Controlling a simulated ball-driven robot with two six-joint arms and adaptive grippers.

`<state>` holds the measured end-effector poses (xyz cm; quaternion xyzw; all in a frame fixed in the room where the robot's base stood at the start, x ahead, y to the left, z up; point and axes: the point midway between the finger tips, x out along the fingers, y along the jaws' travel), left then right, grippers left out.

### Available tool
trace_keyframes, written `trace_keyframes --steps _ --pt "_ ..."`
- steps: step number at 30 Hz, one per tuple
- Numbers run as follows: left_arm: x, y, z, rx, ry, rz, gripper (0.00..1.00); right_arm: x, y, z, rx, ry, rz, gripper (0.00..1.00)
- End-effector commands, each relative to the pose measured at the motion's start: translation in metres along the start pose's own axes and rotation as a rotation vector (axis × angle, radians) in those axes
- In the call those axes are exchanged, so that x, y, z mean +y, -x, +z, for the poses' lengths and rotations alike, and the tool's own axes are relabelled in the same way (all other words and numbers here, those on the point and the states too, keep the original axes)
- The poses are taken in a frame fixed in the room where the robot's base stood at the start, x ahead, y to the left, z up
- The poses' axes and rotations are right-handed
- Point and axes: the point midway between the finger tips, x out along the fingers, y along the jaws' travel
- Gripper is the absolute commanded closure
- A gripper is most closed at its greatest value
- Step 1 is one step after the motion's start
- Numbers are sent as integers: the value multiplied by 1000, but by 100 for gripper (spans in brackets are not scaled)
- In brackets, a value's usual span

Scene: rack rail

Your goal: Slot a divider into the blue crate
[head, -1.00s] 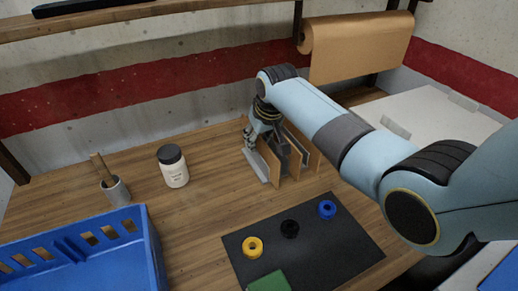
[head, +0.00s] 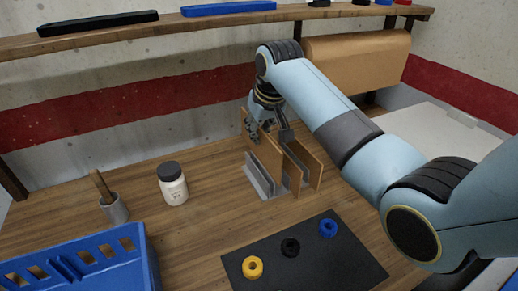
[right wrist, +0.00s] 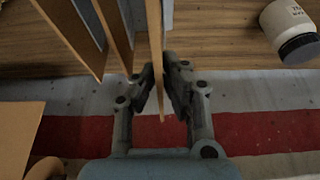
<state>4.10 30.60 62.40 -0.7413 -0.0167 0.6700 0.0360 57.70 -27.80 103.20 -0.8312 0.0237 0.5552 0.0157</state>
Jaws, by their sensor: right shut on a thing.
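The blue crate (head: 152,262) is at the lower left of the head view, cut off by the frame edge. My right gripper (head: 262,128) is shut on a thin brown divider (head: 264,150) near its top edge. In the right wrist view this divider (right wrist: 155,40) runs between the two fingers (right wrist: 160,88). The held divider stands higher than the other brown dividers (head: 306,165) in the grey rack (head: 262,182). I cannot tell whether its lower edge is clear of the rack. My left gripper is not in view.
A white jar with a dark lid (head: 173,184) and a grey cup with a wooden handle (head: 115,208) stand between crate and rack. A black mat (head: 330,262) holds yellow, black and blue rings. A shelf (head: 220,22) runs along the wall above.

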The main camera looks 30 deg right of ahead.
Motion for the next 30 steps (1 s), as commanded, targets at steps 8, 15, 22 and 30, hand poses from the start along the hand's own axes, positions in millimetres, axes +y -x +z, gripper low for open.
trace_keyframes --steps 8,15,22,30 --pt "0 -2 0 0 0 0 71 0 20 -8 -1 0 0 100" --pt "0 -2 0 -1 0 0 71 0 20 -9 -1 0 0 100" --pt "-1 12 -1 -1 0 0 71 0 28 -12 0 0 0 100" --pt "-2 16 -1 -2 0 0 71 0 29 -12 -1 0 0 100"
